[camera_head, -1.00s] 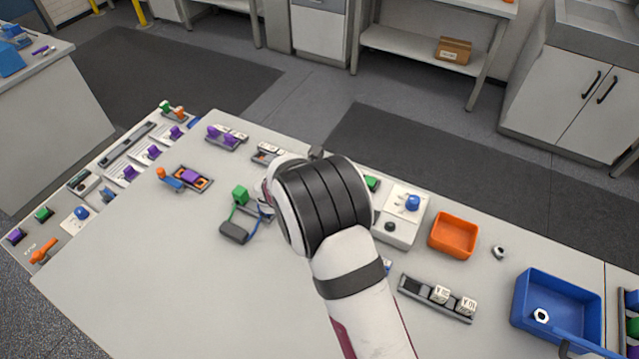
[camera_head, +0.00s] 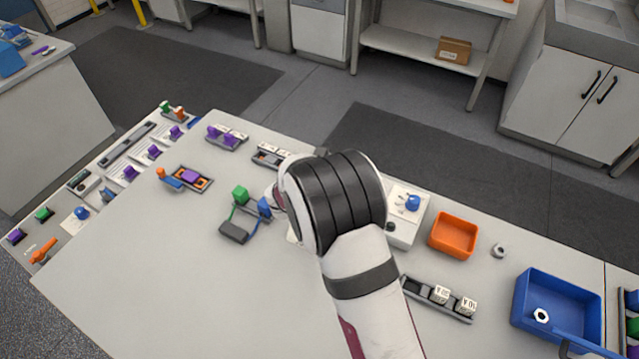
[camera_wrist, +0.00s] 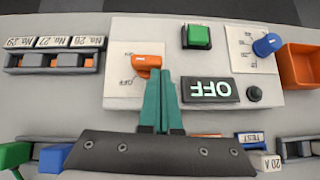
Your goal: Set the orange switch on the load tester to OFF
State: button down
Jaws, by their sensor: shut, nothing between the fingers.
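The load tester is a white box (camera_wrist: 180,95) filling the middle of the wrist view; my arm hides much of it in the head view (camera_head: 403,235). Its orange switch (camera_wrist: 147,63) lies roughly sideways on a white label plate. An upside-down OFF mark (camera_wrist: 128,82) is printed below the switch. A dark display (camera_wrist: 210,90) also reads OFF, upside down. My gripper (camera_wrist: 158,76) is shut and empty, its teal fingertips just below and right of the switch. I cannot tell whether they touch it. The head view hides the switch and my fingertips behind my arm.
The tester carries a green button (camera_wrist: 197,37), a blue knob (camera_wrist: 267,44) and a black knob (camera_wrist: 254,94). An orange tray (camera_head: 453,235) stands to its right, with a blue bin (camera_head: 555,308) farther right. A slotted rack (camera_wrist: 55,56) lies left. The table's front left is clear.

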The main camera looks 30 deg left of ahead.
jog(key=shift+w+d+n+y, duration=0.2)
jog(key=shift+d+n+y, duration=0.1)
jog(key=shift+n+y, duration=0.5)
dwell(0.4)
jog(key=shift+w+d, duration=0.25)
jog(key=shift+d, duration=0.05)
dwell(0.4)
jog(key=shift+w+a, duration=0.35)
jog(key=shift+a, duration=0.45)
jog(key=s+d, duration=0.4)
jog(key=shift+r, duration=0.1)
jog(key=s+d+r, duration=0.4)
jog(key=s+r, duration=0.1)
jog(key=r, duration=0.1)
jog(key=shift+d+r+h, duration=0.15)
jog(key=shift+r+h, duration=0.15)
jog(key=shift+r, duration=0.05)
